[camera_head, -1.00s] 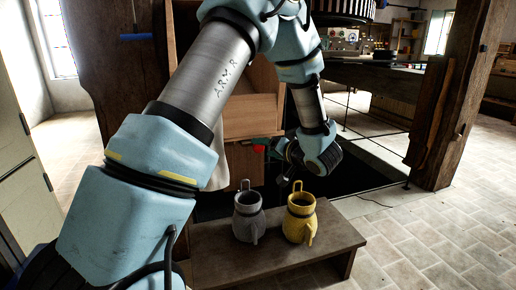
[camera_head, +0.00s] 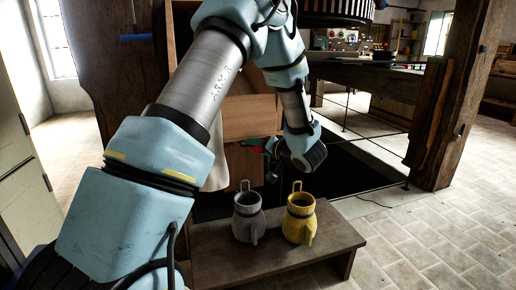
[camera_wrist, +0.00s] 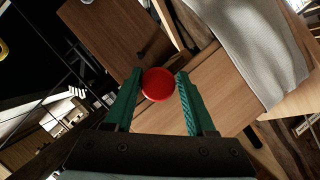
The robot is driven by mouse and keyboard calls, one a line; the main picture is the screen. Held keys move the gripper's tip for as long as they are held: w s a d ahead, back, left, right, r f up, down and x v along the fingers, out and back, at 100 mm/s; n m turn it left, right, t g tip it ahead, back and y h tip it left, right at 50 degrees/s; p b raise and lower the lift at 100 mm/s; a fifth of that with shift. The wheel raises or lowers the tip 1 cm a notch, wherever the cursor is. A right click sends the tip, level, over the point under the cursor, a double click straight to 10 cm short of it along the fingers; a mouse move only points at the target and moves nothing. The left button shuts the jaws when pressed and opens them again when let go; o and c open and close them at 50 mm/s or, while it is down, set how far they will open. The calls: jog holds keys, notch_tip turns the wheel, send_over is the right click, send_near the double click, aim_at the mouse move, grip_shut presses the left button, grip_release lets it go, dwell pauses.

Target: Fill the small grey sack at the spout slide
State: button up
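The small grey sack (camera_head: 248,217), with a handle-like loop and an open top, stands upright on a low wooden bench (camera_head: 335,240) in the head view. A similar yellow sack (camera_head: 300,219) stands just right of it. A red round knob (camera_wrist: 158,84) is on the wooden spout box (camera_wrist: 215,95); it also shows in the head view (camera_head: 257,149). My gripper (camera_wrist: 160,72) has its green fingers on either side of the knob, apart, with a gap at the right finger. It holds no sack. In the head view my wrist partly hides the fingers.
A pale cloth (camera_wrist: 262,45) hangs beside the spout box, close to the right finger in the wrist view. A thick wooden post (camera_head: 450,110) stands at the right. Tiled floor (camera_head: 430,235) right of the bench is clear.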

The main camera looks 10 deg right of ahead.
jog(key=shift+d+f, duration=0.15)
grip_shut()
dwell(0.7)
jog(key=shift+s, duration=0.1)
